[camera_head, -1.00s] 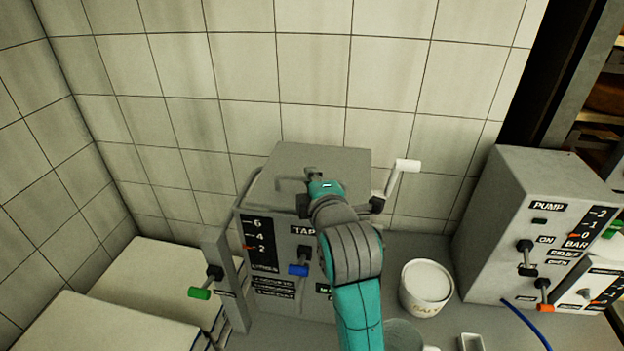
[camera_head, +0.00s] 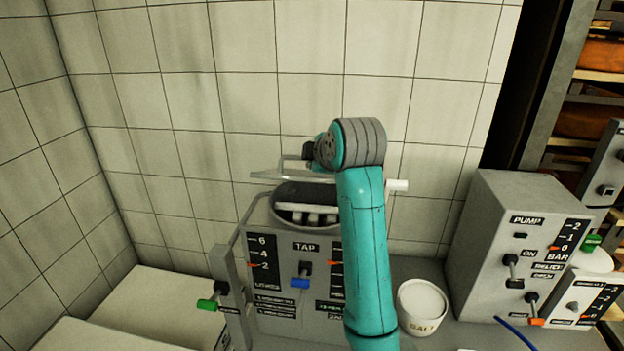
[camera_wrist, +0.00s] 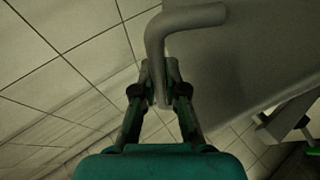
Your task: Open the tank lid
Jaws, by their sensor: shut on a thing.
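The grey tank (camera_head: 283,248), marked TAP on its front, stands against the tiled wall. Its round top opening (camera_head: 305,216) is uncovered, and pale bars show inside. The tank lid (camera_head: 268,173) is raised above the back of the opening, seen nearly edge-on and partly behind my arm. In the wrist view the lid (camera_wrist: 245,60) is a broad grey plate with a bent grey bar handle (camera_wrist: 190,17). My gripper (camera_wrist: 160,88) is shut on the lower end of this handle. In the head view my gripper (camera_head: 308,152) is partly hidden behind my wrist.
A grey pump box (camera_head: 510,235) stands farther right. A lever with a green grip (camera_head: 207,304) sticks out at the tank's left. Pale blocks (camera_head: 140,305) lie at left.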

